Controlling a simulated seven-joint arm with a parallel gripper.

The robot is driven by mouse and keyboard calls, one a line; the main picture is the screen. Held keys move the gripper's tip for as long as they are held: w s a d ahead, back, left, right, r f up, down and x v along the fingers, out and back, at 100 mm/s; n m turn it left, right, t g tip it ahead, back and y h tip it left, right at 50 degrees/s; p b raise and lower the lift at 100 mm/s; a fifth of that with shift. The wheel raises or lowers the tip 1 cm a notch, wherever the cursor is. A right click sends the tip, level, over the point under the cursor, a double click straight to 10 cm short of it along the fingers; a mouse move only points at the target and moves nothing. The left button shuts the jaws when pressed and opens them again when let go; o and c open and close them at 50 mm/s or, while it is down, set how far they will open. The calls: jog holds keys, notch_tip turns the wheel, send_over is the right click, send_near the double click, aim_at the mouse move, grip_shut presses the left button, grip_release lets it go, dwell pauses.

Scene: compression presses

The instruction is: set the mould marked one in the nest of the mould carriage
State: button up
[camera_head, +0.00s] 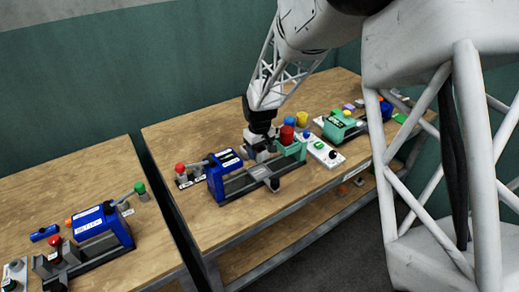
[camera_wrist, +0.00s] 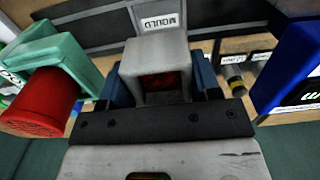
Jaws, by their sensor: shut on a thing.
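Whether the mould touches anything below is unclear.
The blue press frame (camera_head: 226,174) stands left of my gripper. A green block (camera_head: 292,151) with a red cylinder (camera_head: 288,134) stands close on the right. A white button panel (camera_head: 324,153) lies beyond it. Another blue press (camera_head: 98,228) is on the left table.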

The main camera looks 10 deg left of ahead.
jog(key=shift+f, duration=0.1)
dwell(0.3)
send_over(259, 172)
jog(key=shift+w+f, duration=0.1)
jog(key=shift+f, duration=2.7)
jog(key=shift+f, duration=0.8)
dwell(0.4)
jog(key=o, duration=1.2)
jog(key=shift+r, duration=3.9)
jog(key=shift+d, duration=0.1)
